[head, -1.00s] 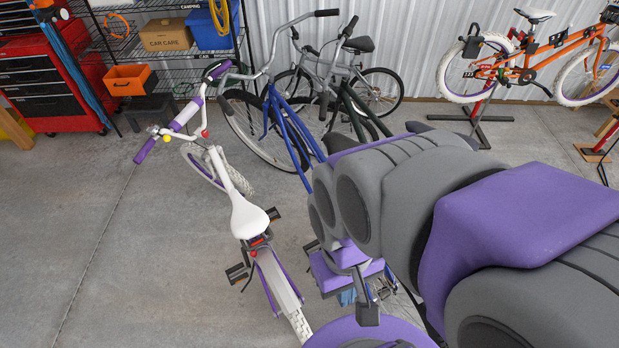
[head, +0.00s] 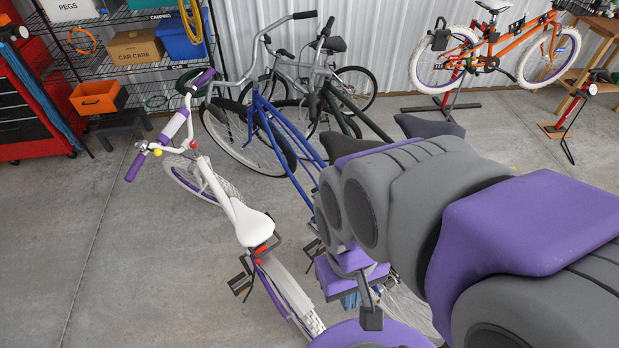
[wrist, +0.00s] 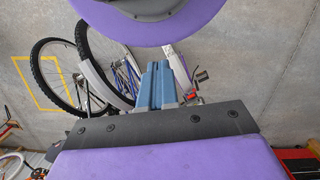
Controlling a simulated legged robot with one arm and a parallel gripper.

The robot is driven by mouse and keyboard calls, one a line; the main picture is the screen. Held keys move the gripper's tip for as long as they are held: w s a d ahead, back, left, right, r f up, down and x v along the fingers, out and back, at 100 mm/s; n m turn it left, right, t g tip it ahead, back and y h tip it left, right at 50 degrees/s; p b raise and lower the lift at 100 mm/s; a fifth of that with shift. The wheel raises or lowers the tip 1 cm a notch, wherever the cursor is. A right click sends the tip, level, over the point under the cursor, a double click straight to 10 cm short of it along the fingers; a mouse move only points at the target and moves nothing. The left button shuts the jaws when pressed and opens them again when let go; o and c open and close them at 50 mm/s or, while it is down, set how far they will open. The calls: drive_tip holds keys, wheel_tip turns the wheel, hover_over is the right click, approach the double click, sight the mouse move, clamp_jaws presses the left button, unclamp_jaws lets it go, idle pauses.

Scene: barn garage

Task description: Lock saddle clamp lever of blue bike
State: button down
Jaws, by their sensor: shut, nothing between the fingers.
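The blue bike (head: 270,130) stands at the middle of the head view, handlebar toward the back wall. My arm covers its rear part, so its saddle and clamp lever are hidden there. In the wrist view a bike with dark tyres, pale fenders and a blue frame (wrist: 127,72) shows beyond my fingers; I cannot make out a clamp lever. My gripper (head: 349,300) hangs low, right of the white bike's saddle in the head view. Its blue-grey fingers (wrist: 155,75) are shut and empty in the wrist view. I cannot tell how far they are from the blue bike.
A white and purple bike (head: 240,210) stands close on the left. A grey bike (head: 300,78) is behind the blue one. An orange bike (head: 490,50) is on a stand at back right. Shelving (head: 140,50) lines the back left. The floor at left is clear.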

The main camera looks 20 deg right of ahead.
drive_tip(key=w+r+m, duration=0.3)
drive_tip(key=w+m, duration=0.4)
drive_tip(key=w, duration=1.4)
drive_tip(key=w+f+m+b, duration=0.1)
drive_tip(key=w+f+m, duration=0.25)
drive_tip(key=w, duration=0.55)
drive_tip(key=w+f+m+b, duration=0.1)
drive_tip(key=w+f+m, duration=0.25)
drive_tip(key=w, duration=0.45)
drive_tip(key=w+d+f+m+h, duration=0.1)
drive_tip(key=w+d+f+m, duration=0.1)
drive_tip(key=w+f+m, duration=0.3)
drive_tip(key=w+d+f+m, duration=0.3)
drive_tip(key=w+f+m, duration=0.1)
drive_tip(key=f, duration=0.8)
drive_tip(key=w+d+f+m+g+h+b, duration=0.1)
drive_tip(key=w+d+f+m, duration=0.2)
drive_tip(key=w+f+m, duration=0.2)
wheel_tip(320, 180, down, 4)
drive_tip(key=shift+w+d+r+m+h, duration=0.25)
drive_tip(key=shift+w+m+h, duration=0.1)
drive_tip(key=shift+m, duration=0.55)
